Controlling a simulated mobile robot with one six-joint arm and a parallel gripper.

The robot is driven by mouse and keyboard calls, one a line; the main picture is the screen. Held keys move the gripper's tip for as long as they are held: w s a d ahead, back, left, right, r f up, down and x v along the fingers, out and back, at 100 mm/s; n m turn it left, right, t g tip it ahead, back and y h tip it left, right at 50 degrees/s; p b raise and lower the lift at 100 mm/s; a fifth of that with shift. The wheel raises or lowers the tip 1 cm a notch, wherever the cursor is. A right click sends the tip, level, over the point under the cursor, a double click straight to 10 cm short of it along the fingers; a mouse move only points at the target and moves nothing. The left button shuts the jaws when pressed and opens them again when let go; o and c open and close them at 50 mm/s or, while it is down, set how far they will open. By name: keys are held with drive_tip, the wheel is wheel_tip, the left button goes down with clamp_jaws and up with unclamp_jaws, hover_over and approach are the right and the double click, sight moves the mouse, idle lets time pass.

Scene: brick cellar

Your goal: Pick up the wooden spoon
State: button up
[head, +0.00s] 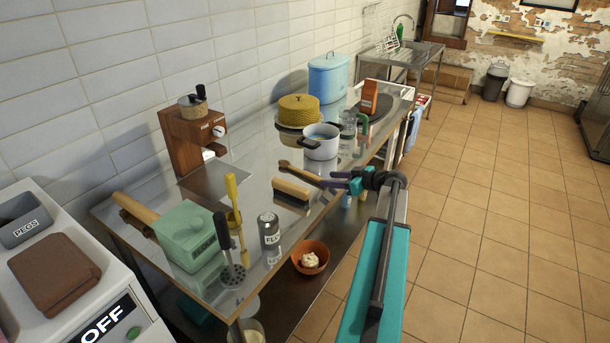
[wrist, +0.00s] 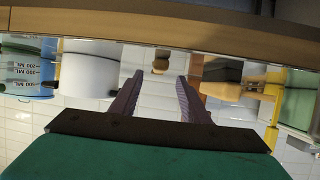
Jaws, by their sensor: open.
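The wooden spoon (head: 303,173) lies on the steel counter (head: 255,180) between the white pot and a brush. Its dark bowl points left and its handle runs toward my gripper (head: 335,180). My gripper is open at the counter's front edge, its purple fingers pointing toward the handle end. In the wrist view, which looks upside down, the fingers (wrist: 160,78) stand apart. A small brown round end, probably of the spoon (wrist: 160,64), shows between and beyond their tips. I cannot tell whether the fingers touch it; most of the spoon is hidden there.
A white pot (head: 320,146) stands just behind the spoon. A wooden brush (head: 291,188) lies in front of it. A can (head: 268,228), a yellow utensil (head: 233,200) and a green box (head: 187,235) stand nearer. Open tiled floor (head: 480,250) lies to the right.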

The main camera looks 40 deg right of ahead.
sight(317, 177)
drive_tip(key=shift+p+x, duration=1.3)
drive_tip(key=shift+x, duration=0.95)
drive_tip(key=shift+w+f, duration=0.15)
drive_tip(key=shift+w, duration=0.2)
clamp_jaws()
drive_tip(key=shift+r, duration=0.2)
drive_tip(key=shift+r+b, duration=0.85)
drive_tip(key=shift+r, duration=0.35)
drive_tip(key=shift+s+r, duration=0.2)
drive_tip(key=shift+r, duration=0.15)
drive_tip(key=s+d+r+b, duration=0.1)
drive_tip(key=s+b, duration=0.4)
drive_tip(key=s, duration=1)
drive_tip(key=shift+s+d+r, duration=0.25)
drive_tip(key=shift+d+r, duration=0.05)
drive_tip(key=shift+d, duration=0.4)
